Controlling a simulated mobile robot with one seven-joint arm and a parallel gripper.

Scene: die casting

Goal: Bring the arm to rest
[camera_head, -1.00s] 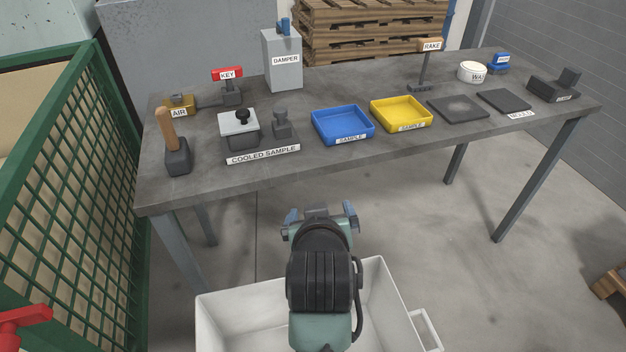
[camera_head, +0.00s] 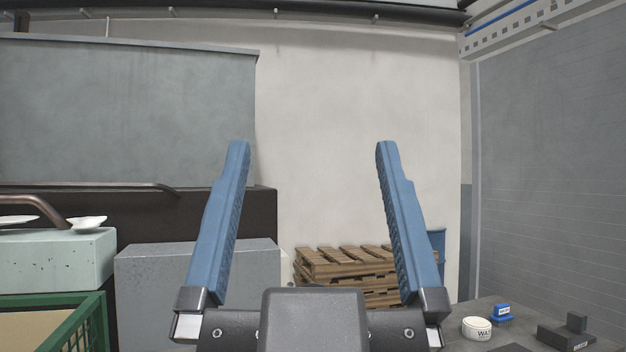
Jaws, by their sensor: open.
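My gripper (camera_head: 310,150) is raised in front of the camera, at the lower middle of the view. Its two blue fingers point up and stand wide apart. The black palm of the gripper is at the bottom edge. The rest of my arm is out of view.
The dark table (camera_head: 478,340) shows only at the lower right, with a white round tin (camera_head: 477,329), a blue item (camera_head: 502,312) and a dark block (camera_head: 566,335). Wooden pallets (camera_head: 345,275) stand behind. A green mesh cage (camera_head: 80,325) and a grey box (camera_head: 200,290) are at left.

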